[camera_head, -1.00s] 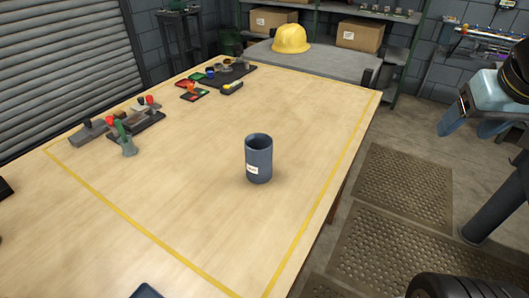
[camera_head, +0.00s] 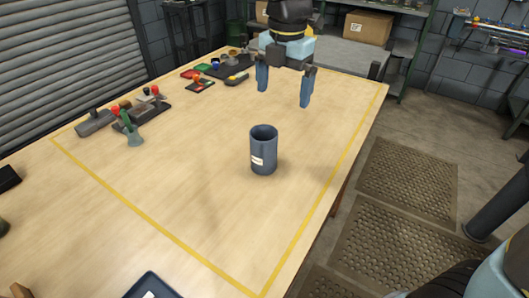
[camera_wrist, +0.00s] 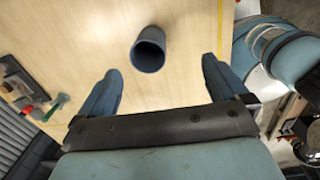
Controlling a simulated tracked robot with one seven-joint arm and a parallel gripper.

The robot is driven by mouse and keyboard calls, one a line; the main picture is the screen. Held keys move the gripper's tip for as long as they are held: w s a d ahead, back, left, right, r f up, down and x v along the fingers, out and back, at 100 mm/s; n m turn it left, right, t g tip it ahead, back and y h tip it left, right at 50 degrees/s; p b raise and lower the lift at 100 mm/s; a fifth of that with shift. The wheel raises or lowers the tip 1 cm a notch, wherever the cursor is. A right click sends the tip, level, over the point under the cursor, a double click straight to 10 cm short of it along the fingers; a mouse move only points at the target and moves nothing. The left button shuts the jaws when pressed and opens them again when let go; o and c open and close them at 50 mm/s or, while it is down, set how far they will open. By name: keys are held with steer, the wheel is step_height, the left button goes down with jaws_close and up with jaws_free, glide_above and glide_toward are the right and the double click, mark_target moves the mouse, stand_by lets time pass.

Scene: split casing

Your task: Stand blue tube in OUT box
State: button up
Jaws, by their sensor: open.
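The blue tube (camera_head: 263,150) stands upright on the wooden table, inside the yellow line, with a small white label on its side. In the wrist view the tube (camera_wrist: 149,50) shows its open end, ahead of and between the fingers. My gripper (camera_head: 284,88) is open and empty, in the air behind and above the tube, fingers pointing down. It also shows in the wrist view (camera_wrist: 161,88), with the two blue fingers wide apart and not touching the tube. No box marked OUT can be made out; a dark blue tray-like thing (camera_head: 152,287) is cut off at the bottom edge.
Dark holders with coloured parts (camera_head: 140,115) stand at the table's left. Small trays with red and green items (camera_head: 200,82) lie at the back. The table around the tube is clear. Cardboard boxes (camera_head: 368,27) sit on a shelf behind.

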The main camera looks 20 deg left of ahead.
mark_target(264, 142)
steer(key=a+f+n, duration=0.1)
steer(key=f, duration=0.4)
steer(key=a+f+n, duration=0.1)
steer(key=f, duration=0.4)
steer(key=s+a+f+n, duration=0.1)
steer(key=a+f, duration=0.1)
steer(key=f, duration=0.3)
steer(key=shift+f, duration=0.1)
